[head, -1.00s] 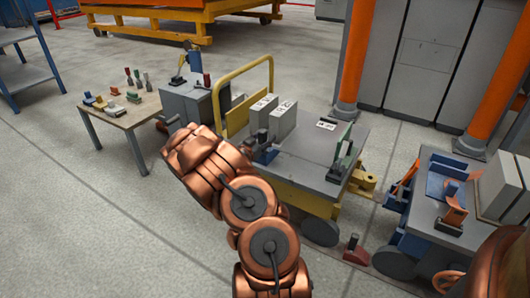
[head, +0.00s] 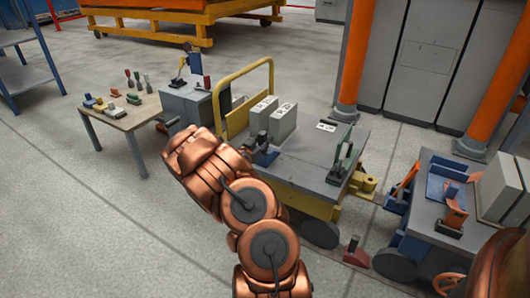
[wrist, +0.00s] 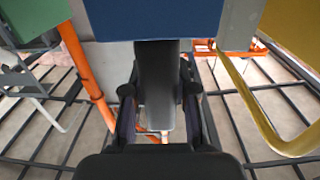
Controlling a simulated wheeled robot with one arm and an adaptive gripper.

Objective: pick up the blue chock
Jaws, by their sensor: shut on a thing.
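My gripper (wrist: 158,95) shows in the wrist view with its two dark fingers on either side of a grey upright part. That part runs up to a broad blue block, which appears to be the blue chock (wrist: 150,20), cut off by the top edge. The fingers are shut on the grey part, which looks like its handle. In the head view my copper arm reaches to the cart's left side.
The grey cart (head: 300,170) carries upright grey boxes (head: 283,122) and has a yellow handle (head: 272,75), also in the wrist view (wrist: 250,100). A small table (head: 130,118) with coloured pieces stands left. A red chock (head: 355,254) lies on the floor. An equipment cart (head: 415,222) stands right.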

